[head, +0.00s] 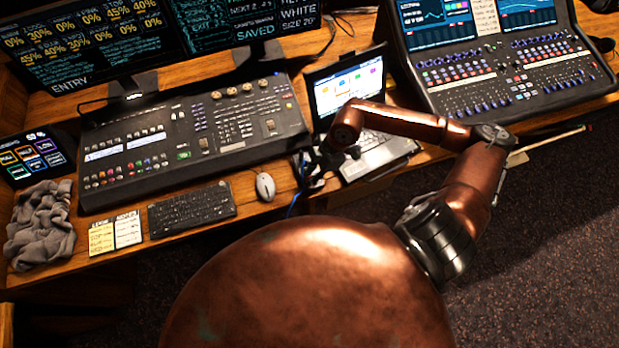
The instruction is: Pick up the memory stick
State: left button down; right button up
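I cannot make out the memory stick in the head view; it may be hidden or too small to tell. My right arm reaches in from the right across the laptop. My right gripper (309,178) is a small dark shape at the desk's front edge, between the laptop (378,156) and the white mouse (265,187). Its fingers are dark and partly hidden by my arm, so I cannot tell whether they are open or shut, or hold anything. My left gripper is not in view.
A large lighting console (190,137) fills the desk's middle left, with a keyboard (192,208) in front. A mixing console (505,75) stands at the back right. A grey cloth (41,225) and a small touch panel (36,158) are at the left. A blue cable hangs near the gripper.

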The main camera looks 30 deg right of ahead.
jog(key=shift+c, duration=0.3)
grip_shut()
jog(key=shift+r, duration=0.1)
